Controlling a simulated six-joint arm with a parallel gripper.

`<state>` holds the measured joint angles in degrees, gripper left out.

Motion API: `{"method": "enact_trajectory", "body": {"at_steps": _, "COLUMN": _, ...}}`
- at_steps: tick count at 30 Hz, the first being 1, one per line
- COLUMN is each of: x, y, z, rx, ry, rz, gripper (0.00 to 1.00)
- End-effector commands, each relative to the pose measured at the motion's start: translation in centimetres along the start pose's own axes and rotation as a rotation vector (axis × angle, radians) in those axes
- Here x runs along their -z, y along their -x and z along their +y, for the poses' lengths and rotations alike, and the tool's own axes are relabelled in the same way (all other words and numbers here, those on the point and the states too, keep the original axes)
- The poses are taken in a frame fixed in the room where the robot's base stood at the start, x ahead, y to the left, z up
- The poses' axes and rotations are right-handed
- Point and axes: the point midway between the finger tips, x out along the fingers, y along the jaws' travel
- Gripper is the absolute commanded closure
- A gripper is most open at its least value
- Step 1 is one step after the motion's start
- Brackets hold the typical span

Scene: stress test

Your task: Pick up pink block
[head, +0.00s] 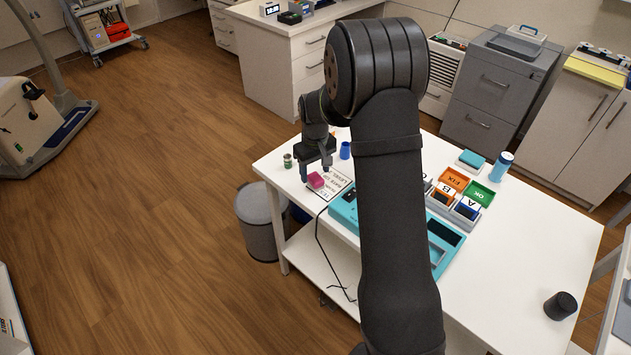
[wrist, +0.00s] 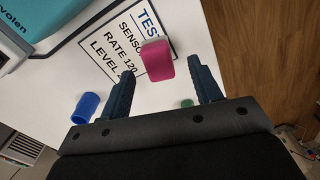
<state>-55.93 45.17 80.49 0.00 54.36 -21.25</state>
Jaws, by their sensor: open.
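The pink block (head: 315,180) lies on a printed test sheet (head: 332,184) near the left edge of the white table. In the wrist view the pink block (wrist: 157,60) sits ahead of my gripper (wrist: 160,72), roughly in line with the gap between its two fingers. My gripper is open and empty, and in the head view it (head: 315,171) hangs just above or beside the block. I cannot tell the exact height. The fingers do not visibly touch the block.
A blue cylinder (wrist: 85,107) stands left of the fingers, and a green item (wrist: 187,103) shows by the right finger. A teal device (head: 343,208) lies near the sheet. Orange and green trays (head: 480,194) are further right. The table's front right is mostly clear, with a dark cup (head: 560,306).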

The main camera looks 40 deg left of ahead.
Motion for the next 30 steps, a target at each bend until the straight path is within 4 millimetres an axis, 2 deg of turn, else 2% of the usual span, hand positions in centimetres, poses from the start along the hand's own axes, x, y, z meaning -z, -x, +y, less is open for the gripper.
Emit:
{"method": "enact_trajectory", "body": {"at_steps": 1, "x": -0.3, "y": -0.9, "z": 0.1, "rx": 0.001, "ry": -0.001, "rz": -0.003, "gripper": 0.42}}
{"method": "enact_trajectory", "body": {"at_steps": 6, "x": -0.4, "y": -3.2, "z": 0.2, "rx": 0.002, "ry": 0.001, "rz": 0.000, "gripper": 0.42}}
{"method": "enact_trajectory", "body": {"at_steps": 15, "x": -0.4, "y": -3.8, "z": 0.2, "rx": 0.001, "ry": 0.002, "rz": 0.003, "gripper": 0.42}}
{"method": "enact_trajectory", "body": {"at_steps": 17, "x": -0.4, "y": -3.8, "z": 0.2, "rx": 0.001, "ry": 0.002, "rz": 0.003, "gripper": 0.50}}
{"method": "enact_trajectory", "body": {"at_steps": 23, "x": -0.3, "y": -3.8, "z": 0.2, "rx": 0.001, "ry": 0.001, "rz": 0.003, "gripper": 0.89}}
{"method": "enact_trajectory", "body": {"at_steps": 30, "x": -0.3, "y": -3.8, "z": 0.2, "rx": 0.001, "ry": 0.002, "rz": 0.003, "gripper": 0.90}}
